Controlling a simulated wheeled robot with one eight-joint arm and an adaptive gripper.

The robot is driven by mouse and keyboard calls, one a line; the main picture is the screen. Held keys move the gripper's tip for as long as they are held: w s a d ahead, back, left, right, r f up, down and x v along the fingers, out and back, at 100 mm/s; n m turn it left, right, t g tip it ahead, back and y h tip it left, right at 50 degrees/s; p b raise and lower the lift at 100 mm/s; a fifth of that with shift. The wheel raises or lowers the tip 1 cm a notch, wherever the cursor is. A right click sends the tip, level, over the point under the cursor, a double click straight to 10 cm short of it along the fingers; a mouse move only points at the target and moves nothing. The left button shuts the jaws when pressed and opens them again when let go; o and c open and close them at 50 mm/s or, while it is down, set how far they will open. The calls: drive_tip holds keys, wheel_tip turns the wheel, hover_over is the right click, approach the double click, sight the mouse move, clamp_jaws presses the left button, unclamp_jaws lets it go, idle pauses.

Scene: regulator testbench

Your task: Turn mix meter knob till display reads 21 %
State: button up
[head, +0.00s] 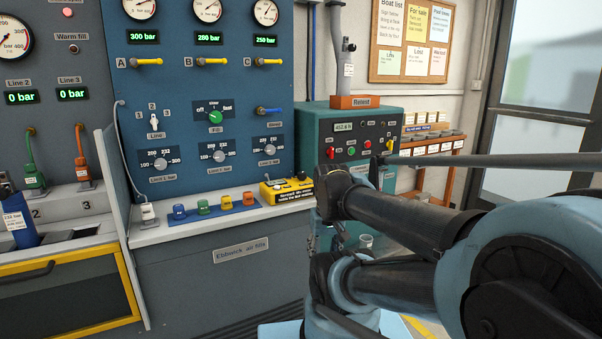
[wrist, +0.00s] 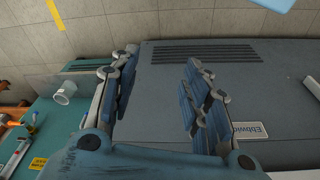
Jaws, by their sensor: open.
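A small yellow box (head: 288,188) with a black label and small round fittings on top stands at the right end of the grey bench. I cannot tell for sure whether it is the mix meter; its lettering is too small to read, and no percent reading shows. In the wrist view my gripper (wrist: 160,62) is open and empty, its two blue fingers spread over the grey bench front. Nothing is between the fingers. In the head view my arm crosses the right side, close to the yellow box, and I cannot make out the fingers there.
A blue panel (head: 180,105) with gauges, levers and knobs rises behind the bench. Coloured blocks (head: 203,207) sit left of the yellow box. A teal Retest machine (head: 315,123) stands to the right, partly behind my arm. A clear cup (wrist: 65,92) shows in the wrist view.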

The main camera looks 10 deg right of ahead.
drive_tip(key=w+r+m, duration=0.2)
drive_tip(key=w+r, duration=0.2)
drive_tip(key=r, duration=0.4)
wheel_tip(320, 180, up, 22)
drive_tip(key=m+g, duration=0.2)
drive_tip(key=m, duration=0.8)
hover_over(302, 173)
drive_tip(key=f, duration=1.7)
drive_tip(key=shift+w, duration=0.25)
drive_tip(key=shift+r, duration=0.1)
drive_tip(key=c, duration=1.1)
